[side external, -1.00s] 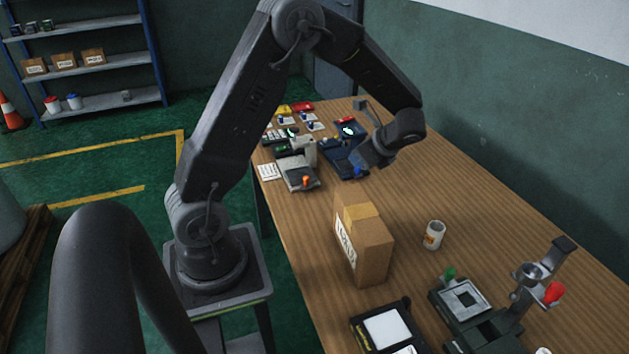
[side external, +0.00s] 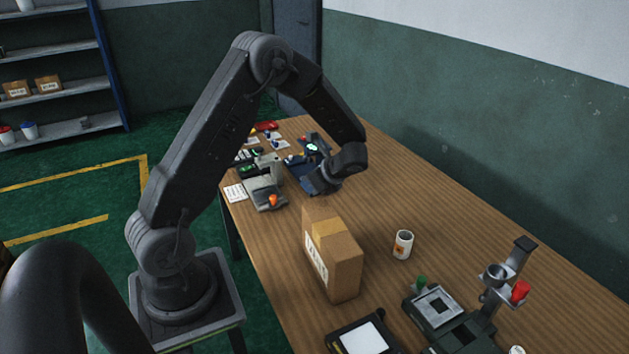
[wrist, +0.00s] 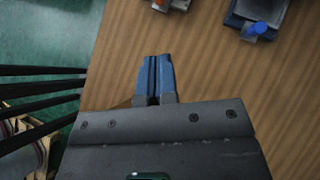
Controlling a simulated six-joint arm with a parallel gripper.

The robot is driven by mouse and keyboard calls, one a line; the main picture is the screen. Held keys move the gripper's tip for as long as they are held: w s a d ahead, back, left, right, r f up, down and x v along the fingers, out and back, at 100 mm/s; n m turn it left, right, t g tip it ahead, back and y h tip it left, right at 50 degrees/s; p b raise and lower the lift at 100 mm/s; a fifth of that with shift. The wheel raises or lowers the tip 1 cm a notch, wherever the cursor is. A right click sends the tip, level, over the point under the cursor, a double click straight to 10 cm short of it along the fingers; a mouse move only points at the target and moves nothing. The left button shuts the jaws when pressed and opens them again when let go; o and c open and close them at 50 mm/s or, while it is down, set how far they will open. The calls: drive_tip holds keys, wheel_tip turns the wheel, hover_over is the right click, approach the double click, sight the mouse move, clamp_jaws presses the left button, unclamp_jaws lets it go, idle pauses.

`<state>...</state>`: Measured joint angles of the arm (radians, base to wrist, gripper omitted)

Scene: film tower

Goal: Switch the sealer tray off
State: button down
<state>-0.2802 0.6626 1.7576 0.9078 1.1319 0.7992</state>
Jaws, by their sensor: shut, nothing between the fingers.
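I cannot tell for certain which device is the sealer tray. A grey device (side external: 258,187) with an orange knob (side external: 273,200) stands at the table's left edge. A navy device (side external: 293,168) with a lit green display (side external: 312,147) stands just right of it. In the wrist view, the navy device's blue knob (wrist: 260,28) is at the top right and the orange knob (wrist: 181,3) is at the top edge. My gripper (side external: 322,183) is shut and empty. It covers part of the navy device in the side view. Its blue fingertips (wrist: 158,58) point at bare wood, apart from both knobs.
A cardboard box (side external: 345,265) stands nearer the camera, with a white cup (side external: 403,244) to its right.

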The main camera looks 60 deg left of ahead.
sight(276, 201)
drive_tip(key=x, duration=1.4)
drive_tip(key=shift+s+a+f, duration=0.1)
drive_tip(key=shift+f, duration=0.15)
drive_tip(key=shift+a, duration=0.1)
drive_tip(key=a, duration=0.8)
drive_tip(key=v, duration=2)
drive_tip(key=shift+d+r, duration=0.15)
